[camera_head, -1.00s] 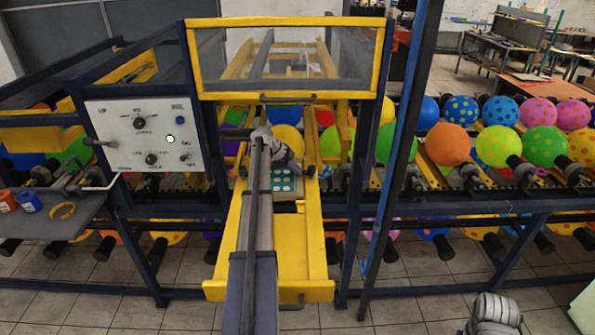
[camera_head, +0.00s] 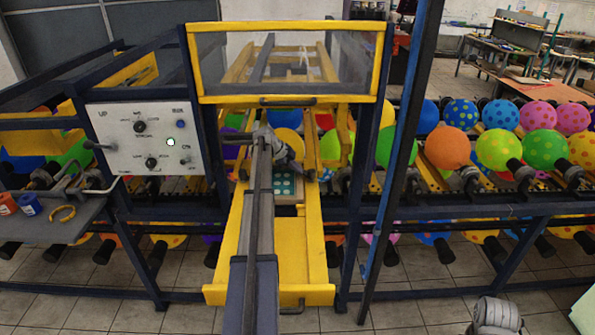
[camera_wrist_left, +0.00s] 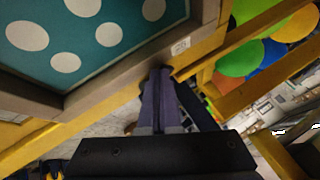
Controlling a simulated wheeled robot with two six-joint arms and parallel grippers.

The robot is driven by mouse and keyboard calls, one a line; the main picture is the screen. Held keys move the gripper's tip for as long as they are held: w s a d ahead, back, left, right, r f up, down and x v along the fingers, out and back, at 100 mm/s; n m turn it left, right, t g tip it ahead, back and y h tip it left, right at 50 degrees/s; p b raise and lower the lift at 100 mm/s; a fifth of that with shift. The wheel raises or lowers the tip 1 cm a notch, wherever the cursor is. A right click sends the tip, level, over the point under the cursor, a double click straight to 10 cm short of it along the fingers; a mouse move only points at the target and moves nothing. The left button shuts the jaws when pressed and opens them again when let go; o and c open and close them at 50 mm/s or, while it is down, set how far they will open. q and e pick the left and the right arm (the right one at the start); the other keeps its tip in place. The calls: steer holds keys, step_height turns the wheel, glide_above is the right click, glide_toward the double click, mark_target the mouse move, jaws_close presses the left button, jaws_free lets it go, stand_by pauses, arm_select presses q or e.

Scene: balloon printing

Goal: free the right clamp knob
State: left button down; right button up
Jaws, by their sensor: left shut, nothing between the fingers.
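The printing screen, a teal plate with white dots (camera_head: 284,187) in a light frame, lies on the yellow carriage (camera_head: 297,265) below the glazed guard. Its frame corner fills the upper left of the left wrist view (camera_wrist_left: 75,35).
A control panel (camera_head: 150,138) stands left of the carriage. A dark upright post (camera_head: 398,170) stands to its right. A shelf (camera_head: 45,230) at the left holds small cups and a yellow ring. Rows of colored balloons (camera_head: 447,146) extend right.

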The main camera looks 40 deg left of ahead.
arm_select(q)
steer(key=shift+w+a, duration=0.2)
steer(key=shift+w, duration=0.55)
arm_select(e)
steer(key=shift+w, duration=0.1)
stand_by(0.7)
arm_select(q)
steer(key=shift+w, duration=0.6)
arm_select(e)
steer(key=shift+w, duration=0.25)
stand_by(0.6)
